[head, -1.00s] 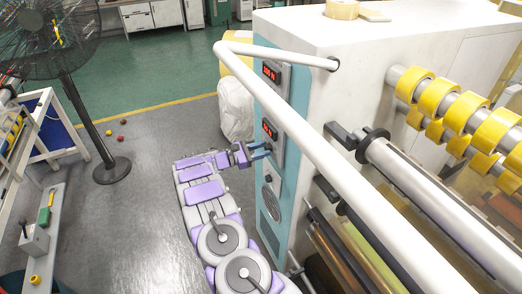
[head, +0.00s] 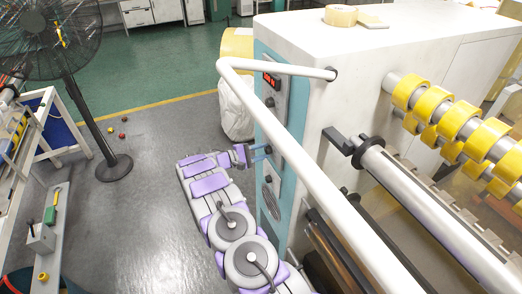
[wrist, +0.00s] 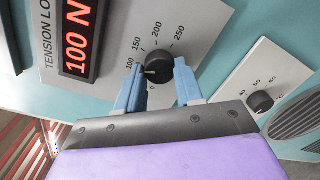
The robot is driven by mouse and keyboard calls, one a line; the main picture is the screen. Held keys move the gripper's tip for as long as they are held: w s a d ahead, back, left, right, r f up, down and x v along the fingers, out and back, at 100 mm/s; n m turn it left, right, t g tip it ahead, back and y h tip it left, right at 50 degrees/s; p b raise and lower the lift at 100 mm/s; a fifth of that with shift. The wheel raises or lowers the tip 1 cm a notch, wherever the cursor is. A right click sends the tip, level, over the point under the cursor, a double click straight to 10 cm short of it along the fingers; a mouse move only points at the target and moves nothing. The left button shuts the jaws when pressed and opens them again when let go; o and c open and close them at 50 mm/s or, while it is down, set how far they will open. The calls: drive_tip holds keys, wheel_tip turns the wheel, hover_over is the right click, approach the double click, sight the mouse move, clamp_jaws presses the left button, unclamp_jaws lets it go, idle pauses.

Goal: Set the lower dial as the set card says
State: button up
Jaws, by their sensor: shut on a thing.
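In the head view my gripper (head: 264,152) reaches the panel's left face, and the knob cannot be made out there. I cannot identify the set card in any view.
A smaller dial (wrist: 260,102) with temperature marks sits to the right in the wrist view. A white rail (head: 300,135) crosses in front of the machine and covers part of the panel. A fan (head: 75,90) stands at left; the grey floor between is mostly clear.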

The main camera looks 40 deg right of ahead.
drive_tip(key=shift+s+f+m+t+b, duration=0.15)
drive_tip(key=shift+m+b, duration=0.5)
drive_tip(key=shift+m, duration=1.15)
drive_tip(key=shift+r+m+t+b, duration=0.15)
drive_tip(key=shift+m+b, duration=0.5)
drive_tip(key=shift+m, duration=1.15)
drive_tip(key=shift+f, duration=0.15)
drive_tip(key=o, duration=1)
drive_tip(key=shift+o, duration=0.2)
drive_tip(key=p+v, duration=0.2)
drive_tip(key=v, duration=1.5)
drive_tip(key=shift+a, duration=0.15)
